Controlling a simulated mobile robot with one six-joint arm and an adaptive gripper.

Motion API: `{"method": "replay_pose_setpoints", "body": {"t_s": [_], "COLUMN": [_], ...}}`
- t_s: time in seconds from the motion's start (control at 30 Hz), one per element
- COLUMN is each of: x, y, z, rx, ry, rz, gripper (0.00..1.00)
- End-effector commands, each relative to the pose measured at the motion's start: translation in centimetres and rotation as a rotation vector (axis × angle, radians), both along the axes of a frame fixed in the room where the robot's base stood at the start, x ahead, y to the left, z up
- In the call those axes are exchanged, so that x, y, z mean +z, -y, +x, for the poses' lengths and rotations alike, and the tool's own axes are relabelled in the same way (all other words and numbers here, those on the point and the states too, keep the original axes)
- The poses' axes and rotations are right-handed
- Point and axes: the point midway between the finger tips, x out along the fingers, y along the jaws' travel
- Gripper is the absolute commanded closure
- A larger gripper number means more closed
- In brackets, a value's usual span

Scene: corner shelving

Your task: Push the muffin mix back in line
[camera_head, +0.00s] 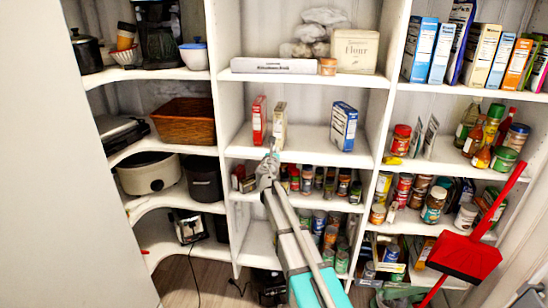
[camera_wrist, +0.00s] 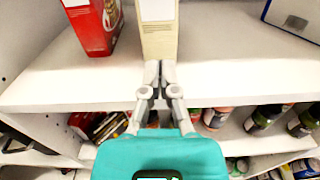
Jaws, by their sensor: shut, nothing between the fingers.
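Three boxes stand upright on the middle shelf: a red box (camera_head: 259,120), a beige box (camera_head: 279,122) and a blue-and-white box (camera_head: 343,126). No label is readable, so I cannot tell by name which is the muffin mix. My gripper (camera_head: 271,150) is shut and empty, pointing into the shelf at the beige box. In the wrist view, my gripper (camera_wrist: 154,68) has its tips at the lower front of the beige box (camera_wrist: 158,28); I cannot tell whether they touch. The red box (camera_wrist: 90,22) is just left, and the blue-and-white box (camera_wrist: 295,15) is farther right.
The shelf board (camera_wrist: 70,85) runs below my fingers. Free shelf lies between the beige and blue-and-white boxes. Several jars (camera_head: 318,180) stand on the shelf below. A red dustpan (camera_head: 465,257) is at the right. A vertical divider (camera_head: 222,130) is left of the red box.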

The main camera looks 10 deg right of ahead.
Motion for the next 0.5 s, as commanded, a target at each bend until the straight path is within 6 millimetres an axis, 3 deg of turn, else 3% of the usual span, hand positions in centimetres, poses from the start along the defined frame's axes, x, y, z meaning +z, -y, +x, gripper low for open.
{"method": "replay_pose_setpoints", "body": {"t_s": [0.2,0.5], "x": [0.0,0.0], "y": [0.8,1.1], "z": [2.4,3.1], "rx": [-0.002,-0.001], "ry": [0.0,0.0], "rz": [0.0,0.0], "gripper": [1.0,1.0]}}
